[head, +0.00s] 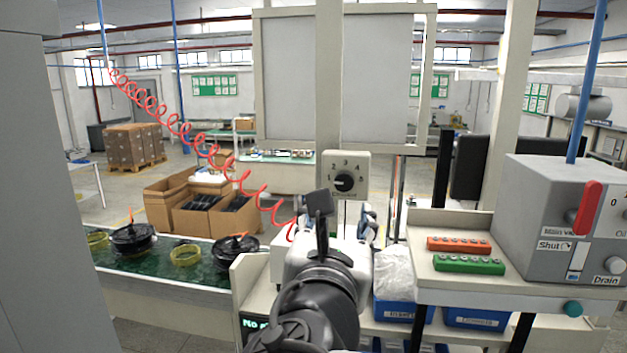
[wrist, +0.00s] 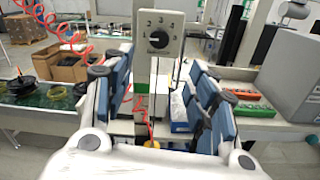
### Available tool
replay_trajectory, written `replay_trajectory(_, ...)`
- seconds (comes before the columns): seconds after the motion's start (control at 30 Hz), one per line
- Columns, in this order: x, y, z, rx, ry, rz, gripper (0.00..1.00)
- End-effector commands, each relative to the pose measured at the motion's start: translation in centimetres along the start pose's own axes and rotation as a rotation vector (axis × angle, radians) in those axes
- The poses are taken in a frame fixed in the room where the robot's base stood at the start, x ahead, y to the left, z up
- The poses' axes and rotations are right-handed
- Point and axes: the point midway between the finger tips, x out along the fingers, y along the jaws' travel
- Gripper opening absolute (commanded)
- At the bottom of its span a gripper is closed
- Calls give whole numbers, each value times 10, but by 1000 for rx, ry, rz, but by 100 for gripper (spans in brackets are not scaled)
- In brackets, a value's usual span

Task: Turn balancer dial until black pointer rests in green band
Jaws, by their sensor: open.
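A black dial (head: 346,181) with a white mark sits on a pale box with numerals around it, fixed to a post. The dial also shows in the wrist view (wrist: 158,40), upper middle. My gripper (wrist: 160,68) is open and empty, its blue-padded fingers spread left and right below and in front of the dial, apart from it. In the head view my arm hides most of the gripper and the lower post. A small green patch (wrist: 139,102) shows on the post in the wrist view. I cannot make out a black pointer in a green band.
A grey box with a red lever (head: 588,207) stands on the right bench, near red and green blocks (head: 468,265). Blue bins (head: 477,318) sit below. A green conveyor (head: 170,275) with black hubs lies left. A red coiled hose (head: 215,155) hangs left of the dial.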

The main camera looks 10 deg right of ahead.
Motion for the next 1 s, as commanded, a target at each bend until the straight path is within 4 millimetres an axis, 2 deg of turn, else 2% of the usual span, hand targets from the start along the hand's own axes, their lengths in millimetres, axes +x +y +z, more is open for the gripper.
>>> replay_trajectory(0.4, 92, -2, 0, 0, 4, -7, 53)
replay_trajectory(0.6, 129, -2, 0, 2, 4, -5, 53)
replay_trajectory(0.8, 149, -1, 0, 3, 3, -2, 53)
replay_trajectory(1.0, 154, -1, -1, 4, 2, -2, 53)
